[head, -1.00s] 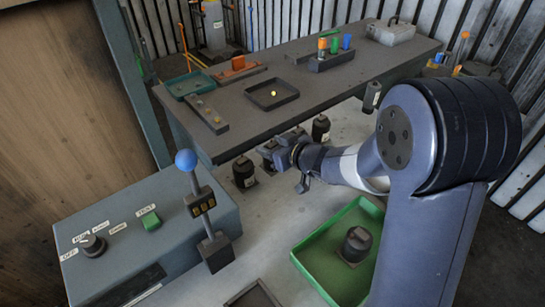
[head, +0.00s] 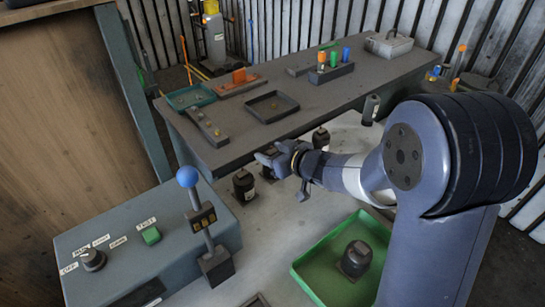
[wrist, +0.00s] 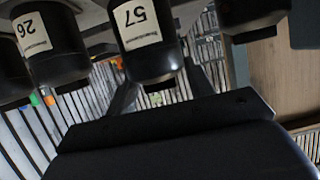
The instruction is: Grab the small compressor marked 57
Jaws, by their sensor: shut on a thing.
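The small compressor marked 57 (wrist: 145,40) is a black cylinder with a white label, at the top middle of the wrist view, its label upside down. The dark fingers of my gripper (wrist: 160,90) reach up on both sides of it and are shut on it. In the head view my gripper (head: 270,160) is by the front edge of the dark bench, and the held compressor is mostly hidden there. A similar compressor marked 26 (wrist: 42,42) stands beside it on the left in the wrist view.
Black compressors stand close by (head: 243,185) and behind my gripper (head: 320,138). Another sits in a green tray (head: 305,268). The control box (head: 110,255) and a blue-knobbed lever (head: 187,178) are at the left. The dark bench (head: 235,145) runs behind.

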